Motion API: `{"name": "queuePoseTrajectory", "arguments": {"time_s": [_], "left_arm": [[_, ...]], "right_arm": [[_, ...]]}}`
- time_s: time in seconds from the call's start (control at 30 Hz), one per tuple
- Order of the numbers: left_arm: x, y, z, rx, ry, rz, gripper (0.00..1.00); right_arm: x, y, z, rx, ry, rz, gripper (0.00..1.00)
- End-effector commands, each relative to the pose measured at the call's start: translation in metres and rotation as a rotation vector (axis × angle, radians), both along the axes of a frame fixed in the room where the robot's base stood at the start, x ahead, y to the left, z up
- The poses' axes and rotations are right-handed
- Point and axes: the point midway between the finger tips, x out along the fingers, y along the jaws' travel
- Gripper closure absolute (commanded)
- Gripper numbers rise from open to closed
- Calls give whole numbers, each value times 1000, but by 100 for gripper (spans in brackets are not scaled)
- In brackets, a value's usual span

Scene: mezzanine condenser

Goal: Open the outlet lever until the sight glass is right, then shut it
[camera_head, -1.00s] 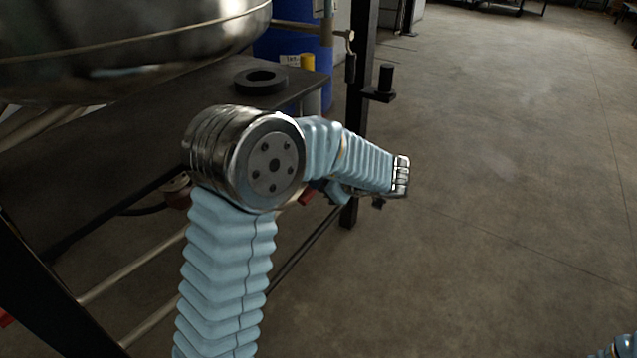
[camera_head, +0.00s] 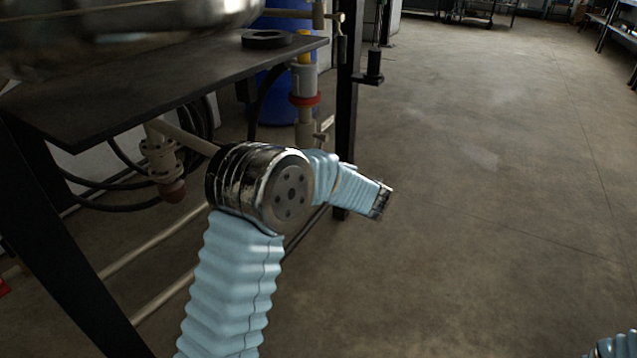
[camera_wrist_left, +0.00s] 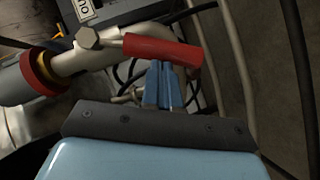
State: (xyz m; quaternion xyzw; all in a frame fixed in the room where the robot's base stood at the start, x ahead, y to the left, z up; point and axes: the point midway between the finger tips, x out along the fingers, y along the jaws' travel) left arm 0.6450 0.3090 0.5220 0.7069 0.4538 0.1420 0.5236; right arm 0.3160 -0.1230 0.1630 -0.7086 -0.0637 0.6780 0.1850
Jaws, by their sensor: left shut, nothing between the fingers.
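In the left wrist view a lever with a red grip (camera_wrist_left: 160,50) lies across the picture, joined by a bolt to a pale pipe. My left gripper (camera_wrist_left: 165,68) is shut and empty, its blue fingertips at the lower edge of the red grip; I cannot tell whether they touch it. In the head view my left arm reaches right in its blue sleeve, and the fingers cannot be made out there. A pipe with a yellow section and a red ring (camera_head: 305,99) stands behind that arm. I cannot pick out the sight glass. My right gripper is out of view.
A dark table (camera_head: 190,85) carries a black ring (camera_head: 267,39) below a large metal vessel (camera_head: 120,35). A black post (camera_head: 347,110) stands right of the pipe. Hoses and cables run behind the lever. Open floor (camera_head: 480,200) lies to the right.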

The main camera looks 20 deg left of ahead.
Motion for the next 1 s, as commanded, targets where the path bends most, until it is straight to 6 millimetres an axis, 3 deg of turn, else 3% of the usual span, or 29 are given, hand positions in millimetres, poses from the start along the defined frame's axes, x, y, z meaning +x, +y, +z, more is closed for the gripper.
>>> {"name": "queuePoseTrajectory", "arguments": {"time_s": [0.1, 0.43, 1.0], "left_arm": [[7, 0, -10, -2, -10, 2, 100], [24, -1, -23, 0, -5, 3, 100], [35, -2, -32, -2, -5, 2, 100]], "right_arm": [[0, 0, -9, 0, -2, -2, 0], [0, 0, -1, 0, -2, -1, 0], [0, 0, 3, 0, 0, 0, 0]]}}
